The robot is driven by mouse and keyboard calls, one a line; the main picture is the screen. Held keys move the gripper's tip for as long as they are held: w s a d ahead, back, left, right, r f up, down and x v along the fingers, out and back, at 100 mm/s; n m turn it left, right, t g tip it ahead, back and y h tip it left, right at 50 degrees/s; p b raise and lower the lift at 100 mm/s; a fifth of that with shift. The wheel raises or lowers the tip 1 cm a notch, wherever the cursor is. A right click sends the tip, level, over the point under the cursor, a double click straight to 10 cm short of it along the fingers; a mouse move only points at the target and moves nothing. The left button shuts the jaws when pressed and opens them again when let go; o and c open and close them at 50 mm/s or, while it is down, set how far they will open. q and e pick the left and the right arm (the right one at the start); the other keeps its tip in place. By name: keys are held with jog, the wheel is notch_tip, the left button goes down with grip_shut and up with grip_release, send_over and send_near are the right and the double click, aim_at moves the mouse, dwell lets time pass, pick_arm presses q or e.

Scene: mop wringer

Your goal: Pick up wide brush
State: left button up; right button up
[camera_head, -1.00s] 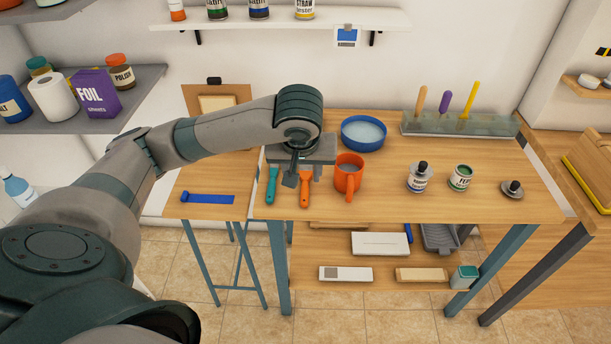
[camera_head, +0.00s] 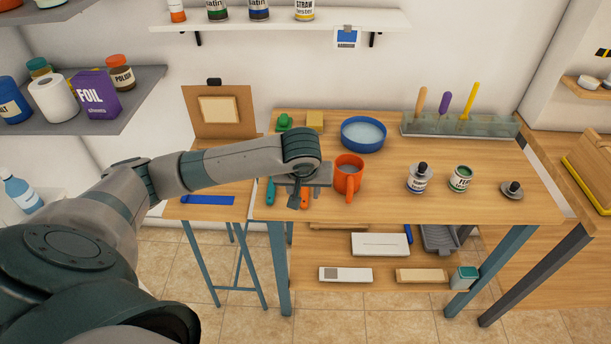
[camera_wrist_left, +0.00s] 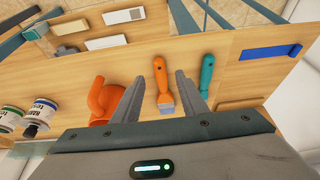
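I cannot tell for certain which is the wide brush. My left gripper (camera_head: 299,198) is above these tools, hiding parts of them. In the wrist view its fingers (camera_wrist_left: 160,76) are apart, with the orange tool appearing between them. My right gripper is not in view.
An orange mug (camera_head: 348,176) stands close right of the gripper. A blue bowl (camera_head: 363,134), a yellow sponge (camera_head: 315,121) and a glassy holder (camera_head: 428,126) with upright handles are behind. Two jars stand to the right. A blue strip-like tool (camera_head: 212,200) lies on the side table.

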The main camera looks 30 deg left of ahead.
aim_at(304, 198)
pick_arm(q)
jog(key=shift+w+a+f+p, duration=0.25)
jog(key=shift+f+p, duration=0.1)
jog(key=shift+f, duration=0.1)
jog(key=p+x, duration=0.1)
jog(key=x, duration=0.2)
jog(key=shift+w, duration=0.1)
jog(key=shift+w+a+f, duration=0.1)
jog(key=shift+w+f, duration=0.05)
jog(key=shift+f, duration=0.35)
grip_shut()
